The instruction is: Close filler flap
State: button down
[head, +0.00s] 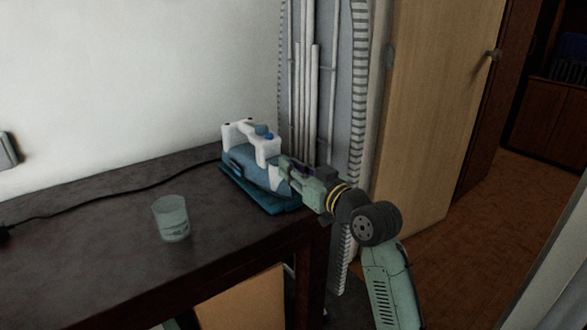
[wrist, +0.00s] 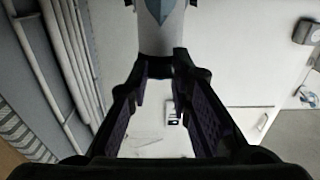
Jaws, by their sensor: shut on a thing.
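A blue and white steam iron (head: 238,158) sits on a blue base near the right end of the dark table. Its white handle is on top, and a white part shows at the end facing my gripper. My gripper (head: 290,168) reaches in from the right at that end. In the wrist view, the fingertips (wrist: 161,82) close around the lower end of a white part (wrist: 160,40) of the iron with a blue pointed patch. I cannot tell a separate filler flap from this white part; the fingers hide its lower edge.
A clear glass (head: 171,222) stands on the dark table (head: 90,265), left of and nearer than the iron. A black cord (head: 120,191) runs along the table to the left. Pale upright poles (head: 308,90) and a wooden door (head: 430,110) stand behind my arm.

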jog(key=f+b, duration=0.1)
jog(key=b, duration=0.2)
jog(key=shift+f+t, duration=0.2)
jog(key=shift+t, duration=0.1)
jog(key=shift+t+y+b, duration=0.3)
jog(key=shift+y+b, duration=0.2)
jog(key=shift+b, duration=0.7)
jog(key=shift+r, duration=0.1)
jog(key=c, duration=1.4)
grip_release()
jog(key=shift+c, duration=0.2)
jog(key=v, duration=1.2)
